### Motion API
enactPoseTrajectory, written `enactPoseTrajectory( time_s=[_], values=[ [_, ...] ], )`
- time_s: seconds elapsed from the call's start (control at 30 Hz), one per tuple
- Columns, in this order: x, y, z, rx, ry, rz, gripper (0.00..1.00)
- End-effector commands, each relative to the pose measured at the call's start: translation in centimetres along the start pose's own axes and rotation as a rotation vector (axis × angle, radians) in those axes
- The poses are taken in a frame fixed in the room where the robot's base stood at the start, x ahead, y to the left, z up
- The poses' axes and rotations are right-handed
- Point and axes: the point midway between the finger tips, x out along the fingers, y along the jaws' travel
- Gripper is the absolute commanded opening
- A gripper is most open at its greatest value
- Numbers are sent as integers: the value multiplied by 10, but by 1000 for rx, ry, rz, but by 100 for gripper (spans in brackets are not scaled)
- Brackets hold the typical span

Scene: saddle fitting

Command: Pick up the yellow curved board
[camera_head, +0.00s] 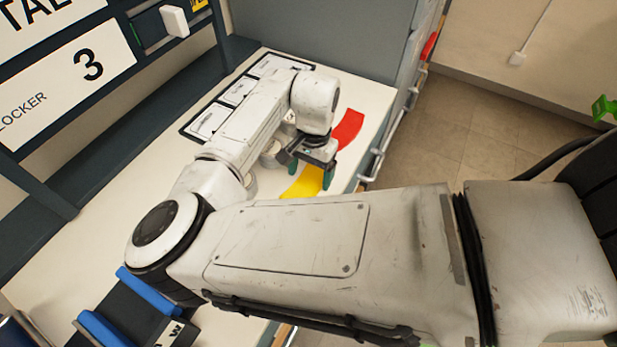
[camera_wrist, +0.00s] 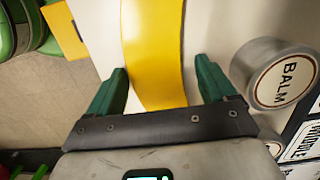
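The yellow curved board (camera_head: 303,184) lies on the white tabletop, partly hidden behind my arm in the head view. In the wrist view the yellow curved board (camera_wrist: 152,45) runs from the top edge down between my fingers. My gripper (camera_wrist: 165,85) is open, with one green finger on each side of the board and a gap to both. The left finger is nearer to the board's edge than the right one. In the head view my gripper (camera_head: 309,178) is low over the table at the board. I cannot tell how high the fingertips are above the tabletop.
A red curved board (camera_head: 348,129) lies just beyond my gripper. A round tin marked BALM (camera_wrist: 284,82) stands close to my right finger in the wrist view. Blue-topped holders (camera_head: 150,290) stand at the table's near left. Cabinet handles (camera_head: 372,165) line the table's right side.

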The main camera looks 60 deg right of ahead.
Motion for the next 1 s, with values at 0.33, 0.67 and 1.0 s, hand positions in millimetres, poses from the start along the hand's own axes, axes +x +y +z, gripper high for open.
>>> enactPoseTrajectory(
  time_s=[0.33,0.67,1.0],
  values=[
    [0,0,0,0,0,0,50],
    [-1,0,0,0,0,0,42],
    [-31,-1,3,1,2,-2,42]
  ],
)
